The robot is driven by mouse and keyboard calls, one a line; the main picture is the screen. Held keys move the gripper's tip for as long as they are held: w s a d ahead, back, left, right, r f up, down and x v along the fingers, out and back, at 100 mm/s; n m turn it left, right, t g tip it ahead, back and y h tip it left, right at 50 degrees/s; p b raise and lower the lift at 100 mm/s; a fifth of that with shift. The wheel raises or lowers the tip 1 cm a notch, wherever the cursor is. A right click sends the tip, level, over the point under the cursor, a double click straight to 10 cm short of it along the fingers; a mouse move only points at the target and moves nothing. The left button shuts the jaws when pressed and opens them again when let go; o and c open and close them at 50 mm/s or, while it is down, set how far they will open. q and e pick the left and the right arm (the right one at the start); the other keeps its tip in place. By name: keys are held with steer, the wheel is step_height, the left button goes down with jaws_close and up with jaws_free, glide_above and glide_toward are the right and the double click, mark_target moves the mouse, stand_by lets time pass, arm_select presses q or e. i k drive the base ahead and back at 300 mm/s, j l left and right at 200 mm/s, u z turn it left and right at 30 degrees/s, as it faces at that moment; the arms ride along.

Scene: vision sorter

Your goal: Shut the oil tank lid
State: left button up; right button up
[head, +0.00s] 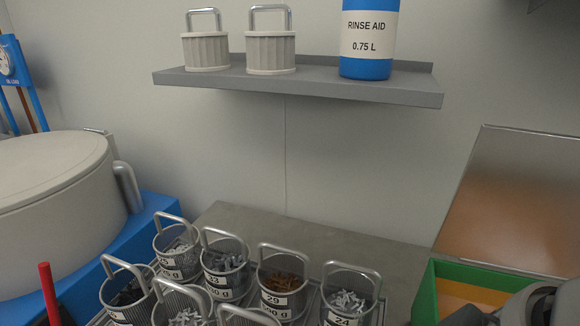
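A tilted, flat metal panel (515,200) with a brownish sheen stands raised at the right. It looks like an open lid, but no label shows that it is the oil tank lid. A green-rimmed box (424,296) with an orange-yellow inside is below it, partly cut off by the frame. Grey and dark parts at the bottom right look like my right arm or gripper (540,303), in front of the box. Its fingers cannot be made out, and no contact with the panel shows. My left gripper is not in view.
Several numbered metal baskets (284,298) of small parts stand at the bottom centre. A round cream drum (50,185) on a blue base is at the left, near a red rod (48,290). A wall shelf (300,85) holds two ribbed canisters and a rinse aid bottle (368,40).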

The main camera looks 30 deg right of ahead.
mark_target(514, 205)
steer(key=z, duration=2.8)
steer(key=l, duration=0.1)
